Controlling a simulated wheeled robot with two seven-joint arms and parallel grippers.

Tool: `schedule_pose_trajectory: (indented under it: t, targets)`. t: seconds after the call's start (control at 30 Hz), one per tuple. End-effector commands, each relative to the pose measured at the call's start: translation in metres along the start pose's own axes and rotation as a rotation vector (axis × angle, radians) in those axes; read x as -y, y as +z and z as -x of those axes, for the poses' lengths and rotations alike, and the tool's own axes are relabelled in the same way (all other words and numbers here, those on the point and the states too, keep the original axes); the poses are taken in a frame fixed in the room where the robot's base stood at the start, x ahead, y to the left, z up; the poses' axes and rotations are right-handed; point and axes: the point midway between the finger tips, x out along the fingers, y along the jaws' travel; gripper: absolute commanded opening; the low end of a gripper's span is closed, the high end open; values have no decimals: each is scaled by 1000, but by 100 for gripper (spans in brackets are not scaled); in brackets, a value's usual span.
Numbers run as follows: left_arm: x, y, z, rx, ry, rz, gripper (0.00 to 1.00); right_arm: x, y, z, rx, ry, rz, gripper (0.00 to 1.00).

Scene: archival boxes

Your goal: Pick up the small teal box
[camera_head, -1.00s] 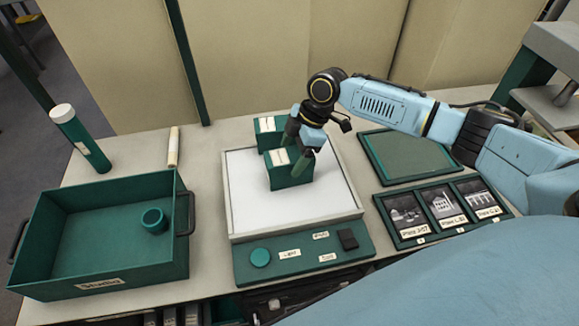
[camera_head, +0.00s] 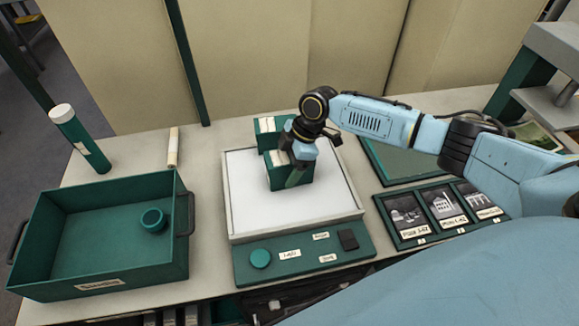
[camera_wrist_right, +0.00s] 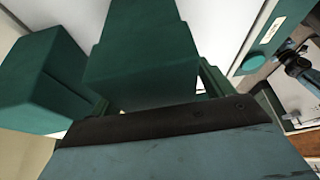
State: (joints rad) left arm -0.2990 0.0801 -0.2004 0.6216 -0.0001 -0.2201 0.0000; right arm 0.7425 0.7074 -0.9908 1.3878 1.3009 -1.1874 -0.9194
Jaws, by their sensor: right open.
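A small teal box (camera_head: 279,179) with a pale label stands on the white panel, close in front of a second teal box (camera_head: 265,127). My right gripper (camera_head: 294,176) is lowered over the nearer box and hides part of its top and right side. In the right wrist view the nearer box (camera_wrist_right: 140,55) lies between the two open fingers, and the second box (camera_wrist_right: 40,80) is at the left. Contact between fingers and box cannot be told. My left gripper is not in view.
The white light panel (camera_head: 245,205) has a teal control strip (camera_head: 300,275) in front. A teal tray (camera_head: 105,245) holding a small round cup (camera_head: 153,220) stands at the left. Framed photos (camera_head: 445,213) and a flat teal tray (camera_head: 372,160) lie at the right.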

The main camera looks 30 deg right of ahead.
Motion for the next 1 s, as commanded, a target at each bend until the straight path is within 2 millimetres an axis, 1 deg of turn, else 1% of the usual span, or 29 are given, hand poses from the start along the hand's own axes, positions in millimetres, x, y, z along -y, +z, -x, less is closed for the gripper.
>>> schedule_pose_trajectory:
  t: [0.3, 0.33, 0.7, 0.77, 1.0]
  targets:
    - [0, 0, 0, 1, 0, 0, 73, 0, 0, -1, 0, 1, 0, 80]
    - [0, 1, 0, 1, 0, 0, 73, 0, 0, -1, 0, 1, 0, 79]
    - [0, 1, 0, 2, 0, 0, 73, 0, 0, -1, 0, 0, 0, 30]
    - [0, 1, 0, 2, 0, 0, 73, 0, 0, -1, 0, 0, 0, 23]
    - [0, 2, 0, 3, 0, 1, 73, -1, -1, 2, -1, 3, 1, 23]
